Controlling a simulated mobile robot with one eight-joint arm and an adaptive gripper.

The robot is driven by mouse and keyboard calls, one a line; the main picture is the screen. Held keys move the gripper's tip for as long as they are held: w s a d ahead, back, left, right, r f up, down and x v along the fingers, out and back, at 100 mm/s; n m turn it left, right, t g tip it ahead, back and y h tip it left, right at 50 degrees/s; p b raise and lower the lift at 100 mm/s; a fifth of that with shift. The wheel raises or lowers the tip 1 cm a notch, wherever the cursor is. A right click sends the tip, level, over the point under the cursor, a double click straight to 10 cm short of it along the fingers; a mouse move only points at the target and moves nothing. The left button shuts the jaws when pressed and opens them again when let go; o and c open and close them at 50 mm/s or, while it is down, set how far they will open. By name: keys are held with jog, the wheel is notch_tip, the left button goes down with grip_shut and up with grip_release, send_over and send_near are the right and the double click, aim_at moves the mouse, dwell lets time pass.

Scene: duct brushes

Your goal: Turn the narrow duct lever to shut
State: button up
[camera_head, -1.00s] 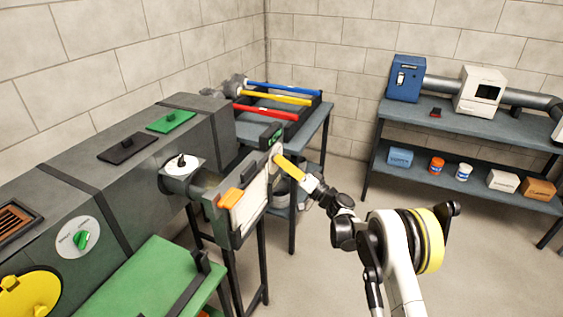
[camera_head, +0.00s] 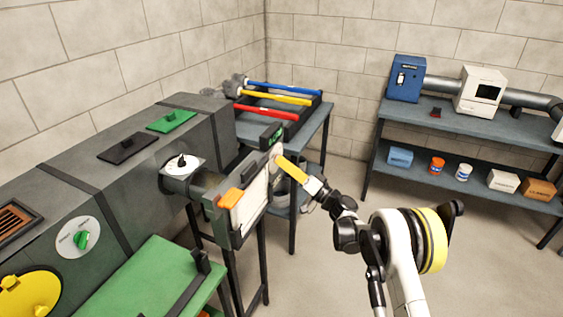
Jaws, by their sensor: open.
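A narrow grey duct stub (camera_head: 207,186) comes out of the large dark duct. On it is a white round plate with a small black lever (camera_head: 182,161). A dark framed panel (camera_head: 240,222) with an orange handle (camera_head: 230,199) stands across the stub's end. A yellow bar (camera_head: 292,168) reaches from the panel's far end to my gripper (camera_head: 312,187). My gripper is open, to the right of the panel and well apart from the black lever. The fingertips are small here, and I cannot tell whether they touch the yellow bar.
A green dial lever (camera_head: 81,240) is on the large duct (camera_head: 135,185). A green table (camera_head: 140,280) stands in front. A back table holds a rack with blue, yellow and red rods (camera_head: 268,112). A shelf bench (camera_head: 455,125) stands at right. The floor between is clear.

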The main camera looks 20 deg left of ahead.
jog(key=v, duration=1.1)
jog(key=shift+r, duration=0.15)
